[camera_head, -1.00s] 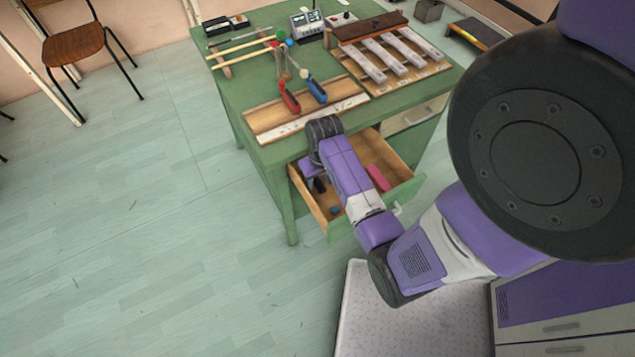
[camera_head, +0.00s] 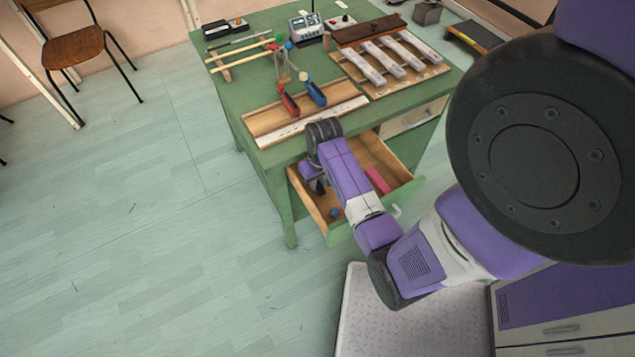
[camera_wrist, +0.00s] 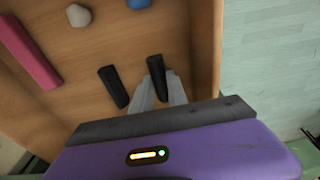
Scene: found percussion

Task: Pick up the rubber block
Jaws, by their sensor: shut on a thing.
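My gripper (camera_wrist: 160,88) reaches down into the open drawer (camera_head: 334,238) of the green table. Its two grey fingers are shut on a dark, narrow block, the rubber block (camera_wrist: 156,73), whose upper end shows between and beyond the fingertips. I cannot tell whether it is clear of the drawer floor. A similar dark block (camera_wrist: 113,87) lies to its left in the wrist view, apart from the fingers.
The drawer also holds a pink bar (camera_wrist: 28,53), a pale lump (camera_wrist: 78,15) and a blue lump (camera_wrist: 138,3). A drawer wall (camera_wrist: 205,45) stands close right of the gripper.

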